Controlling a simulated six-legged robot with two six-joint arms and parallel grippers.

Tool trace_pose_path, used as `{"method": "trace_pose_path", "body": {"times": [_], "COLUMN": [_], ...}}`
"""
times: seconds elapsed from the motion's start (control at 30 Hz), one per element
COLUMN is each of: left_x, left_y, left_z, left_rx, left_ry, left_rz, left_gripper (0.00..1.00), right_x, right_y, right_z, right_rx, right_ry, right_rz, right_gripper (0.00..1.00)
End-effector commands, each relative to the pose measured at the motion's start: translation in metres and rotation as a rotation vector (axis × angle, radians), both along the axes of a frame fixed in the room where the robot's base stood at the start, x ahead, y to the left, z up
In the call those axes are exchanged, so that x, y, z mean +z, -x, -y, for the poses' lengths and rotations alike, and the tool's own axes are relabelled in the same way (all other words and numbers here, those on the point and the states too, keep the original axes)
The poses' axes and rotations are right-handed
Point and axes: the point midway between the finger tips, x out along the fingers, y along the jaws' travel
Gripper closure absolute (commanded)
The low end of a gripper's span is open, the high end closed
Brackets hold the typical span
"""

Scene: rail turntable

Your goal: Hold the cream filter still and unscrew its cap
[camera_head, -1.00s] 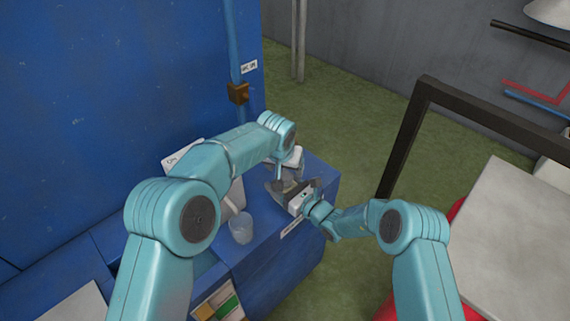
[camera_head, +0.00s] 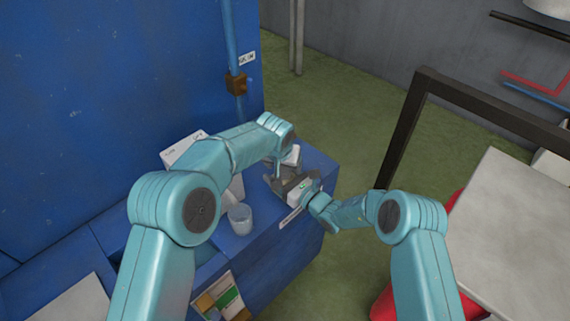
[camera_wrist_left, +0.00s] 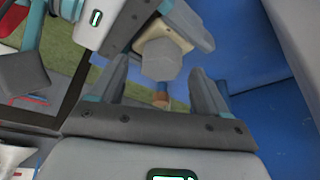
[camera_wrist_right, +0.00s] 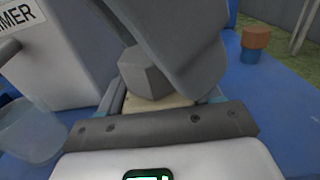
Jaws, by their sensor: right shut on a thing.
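The cream filter (camera_wrist_left: 182,32) is mostly hidden; a part of its cream body also shows low in the right wrist view (camera_wrist_right: 150,104). A grey faceted cap (camera_wrist_left: 161,60) sits on it, seen also in the right wrist view (camera_wrist_right: 144,74). My right gripper (camera_head: 296,190) is shut on the filter above the blue bench. My left gripper (camera_wrist_left: 157,80) is open, its two fingers apart on either side of the cap in the picture, with visible gaps. I cannot tell how far the fingertips are from the cap in depth. In the head view both grippers largely hide the filter.
A translucent cup (camera_head: 240,219) stands on the blue bench (camera_head: 270,240), left of my right gripper. A white lettered panel (camera_head: 180,148) is behind my left arm. A brown-topped blue piece (camera_wrist_right: 255,42) is at the bench's far side. A dark frame (camera_head: 400,130) and pale table (camera_head: 510,210) are at right.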

Motion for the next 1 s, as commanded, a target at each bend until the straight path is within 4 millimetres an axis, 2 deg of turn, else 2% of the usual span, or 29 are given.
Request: {"method": "trace_pose_path", "body": {"times": [0.03, 0.47, 1.0], "left_x": [-0.010, -0.010, 0.041], "left_y": [0.001, 0.002, 0.001], "left_z": [-0.003, -0.001, 0.000], "left_rx": [0.001, 0.000, 0.001], "left_ry": [-0.006, -0.004, 0.000], "left_rz": [-0.012, -0.014, -0.006], "left_gripper": [0.15, 0.15, 0.15], "right_x": [0.003, 0.004, 0.003], "right_y": [0.001, 0.001, 0.000], "right_z": [-0.001, -0.003, -0.001], "right_rx": [0.006, 0.009, 0.003], "right_ry": [0.001, 0.003, 0.001], "right_rz": [0.012, 0.017, 0.009], "right_gripper": [0.91, 0.91, 0.91]}}
